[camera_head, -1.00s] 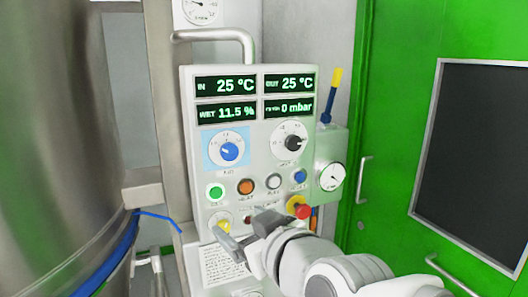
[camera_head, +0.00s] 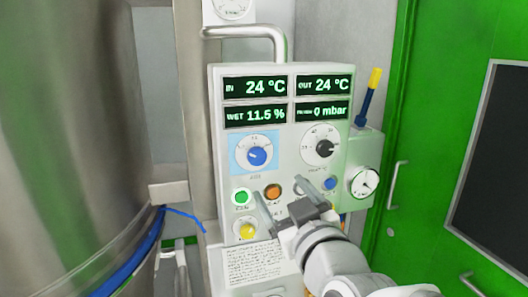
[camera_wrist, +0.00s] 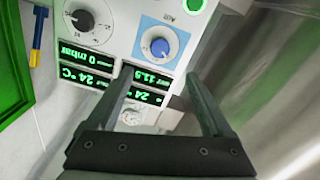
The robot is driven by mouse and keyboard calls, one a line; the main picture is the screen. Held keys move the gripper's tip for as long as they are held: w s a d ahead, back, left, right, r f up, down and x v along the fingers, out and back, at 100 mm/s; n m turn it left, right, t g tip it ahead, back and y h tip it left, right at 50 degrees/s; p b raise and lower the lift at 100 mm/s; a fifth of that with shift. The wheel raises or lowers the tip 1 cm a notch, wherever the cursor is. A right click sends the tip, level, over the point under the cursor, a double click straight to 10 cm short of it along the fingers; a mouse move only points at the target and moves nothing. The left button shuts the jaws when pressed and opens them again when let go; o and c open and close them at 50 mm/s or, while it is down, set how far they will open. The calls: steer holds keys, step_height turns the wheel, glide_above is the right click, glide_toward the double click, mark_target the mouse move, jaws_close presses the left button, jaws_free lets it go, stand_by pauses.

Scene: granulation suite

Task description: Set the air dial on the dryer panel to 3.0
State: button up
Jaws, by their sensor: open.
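The air dial (camera_head: 258,156) is a blue knob on a white scale inside a light-blue square, at the left of the dryer panel (camera_head: 220,170) below the displays. Its pointer appears to aim up and left in the head view; the exact value is too small to read. My gripper (camera_head: 284,188) is open and empty, in front of the button row, below and right of the dial. In the wrist view, the panel is upside down and the blue air dial (camera_wrist: 160,47) shows beyond the gap between my open fingers (camera_wrist: 160,72). The knob is not between them.
A black-knobbed dial (camera_head: 324,148) is right of the air dial. A green button (camera_head: 241,197), an orange button (camera_head: 273,191), a blue button (camera_head: 330,183) and a yellow knob (camera_head: 246,230) lie below. A gauge box (camera_head: 363,183) juts at the right; a steel vessel (camera_head: 80,130) stands left.

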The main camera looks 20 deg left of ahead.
mark_target(258, 159)
steer(key=p+x, duration=1.1)
steer(key=x, duration=0.4)
steer(key=shift+s+p, duration=0.1)
steer(key=shift+p, duration=0.2)
jaws_close()
stand_by(0.5)
